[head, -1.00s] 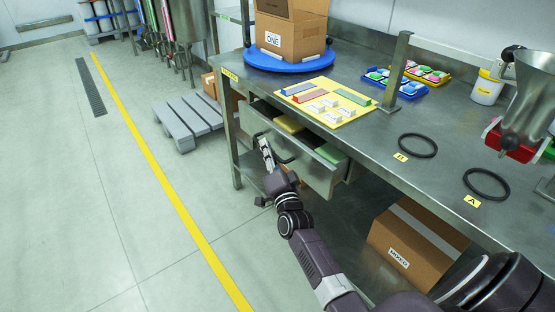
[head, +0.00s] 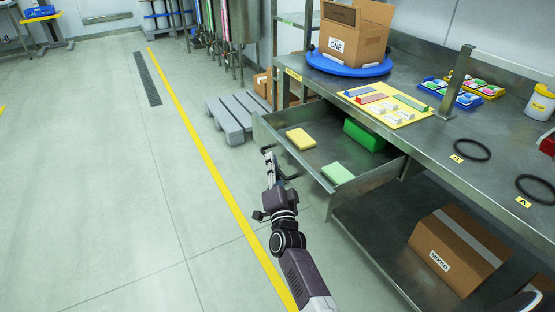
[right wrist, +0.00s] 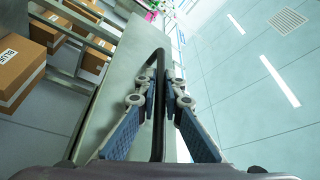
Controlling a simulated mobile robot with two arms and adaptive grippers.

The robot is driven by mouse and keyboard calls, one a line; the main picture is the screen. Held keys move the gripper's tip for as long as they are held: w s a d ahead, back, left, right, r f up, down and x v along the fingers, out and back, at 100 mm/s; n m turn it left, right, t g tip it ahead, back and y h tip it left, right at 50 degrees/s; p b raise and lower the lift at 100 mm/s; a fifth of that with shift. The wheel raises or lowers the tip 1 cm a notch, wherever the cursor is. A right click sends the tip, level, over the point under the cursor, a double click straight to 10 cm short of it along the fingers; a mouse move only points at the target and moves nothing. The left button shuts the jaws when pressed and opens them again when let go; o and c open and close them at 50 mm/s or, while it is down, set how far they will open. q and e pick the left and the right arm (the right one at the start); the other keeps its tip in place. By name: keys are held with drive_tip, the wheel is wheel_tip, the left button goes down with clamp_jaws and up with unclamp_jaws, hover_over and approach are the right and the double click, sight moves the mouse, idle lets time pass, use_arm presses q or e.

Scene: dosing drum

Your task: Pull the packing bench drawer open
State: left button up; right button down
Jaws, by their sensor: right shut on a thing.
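The packing bench drawer (head: 322,150) stands well out from under the bench top in the head view, its inside in plain sight. A yellow block (head: 300,138), a pale green block (head: 337,173) and a darker green block (head: 364,135) lie in it. My right gripper (head: 269,162) is at the drawer front, shut on the dark bar handle (head: 289,178). In the right wrist view the handle (right wrist: 158,122) runs between the two fingers (right wrist: 160,88). My left gripper is not in view.
The bench top (head: 430,137) above carries a blue turntable (head: 349,66) with a carton, a yellow board and trays. A carton (head: 455,250) sits on the lower shelf. A grey pallet (head: 236,116) lies on the floor behind. The floor left of the drawer is clear.

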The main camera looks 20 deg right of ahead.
drive_tip(key=shift+a, duration=0.35)
drive_tip(key=c, duration=2.3)
unclamp_jaws()
drive_tip(key=v, duration=1.2)
